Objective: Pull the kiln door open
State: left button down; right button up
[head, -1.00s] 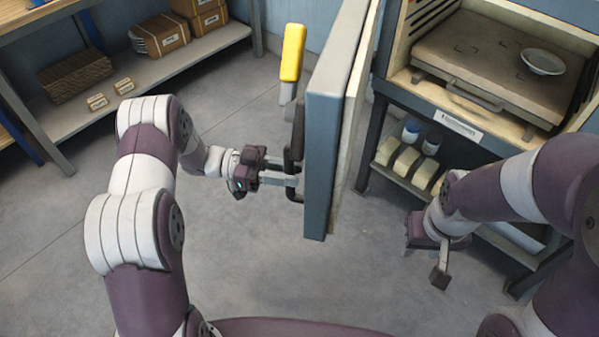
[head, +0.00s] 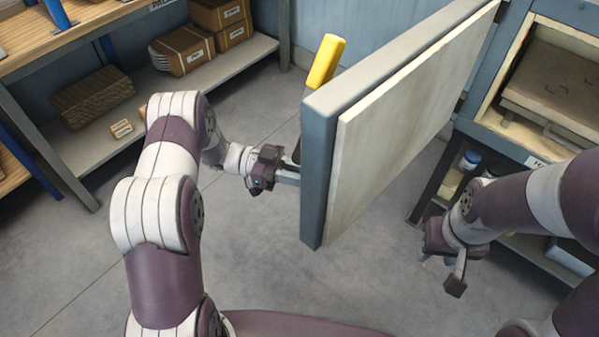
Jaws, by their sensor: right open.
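The kiln door (head: 400,130) stands wide open, swung out from the kiln (head: 485,115), with its pale inner face turned toward me. A yellow-gripped lever (head: 325,62) sticks up at the outer side of the door. The dark door handle (head: 297,150) is mostly hidden behind the door's edge. My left gripper (head: 288,176) is at the handle on the outer side, shut on it, with its fingertips partly hidden by the door. My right gripper (head: 441,268) is open and empty, low in front of the kiln stand and apart from the door.
A shelf unit (head: 80,165) with boxes (head: 182,50) and a woven basket (head: 95,97) stands at the left. A sliding tray (head: 560,95) shows inside the kiln. The grey floor between is clear.

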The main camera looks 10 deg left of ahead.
pick_arm(q)
jog(key=shift+w+a+r, duration=0.1)
jog(key=shift+w+r, duration=0.05)
jog(key=shift+w, duration=0.2)
jog(key=c, duration=1.3)
grip_release()
jog(key=o, duration=0.3)
jog(key=shift+w+d, duration=0.1)
jog(key=shift+d, duration=0.2)
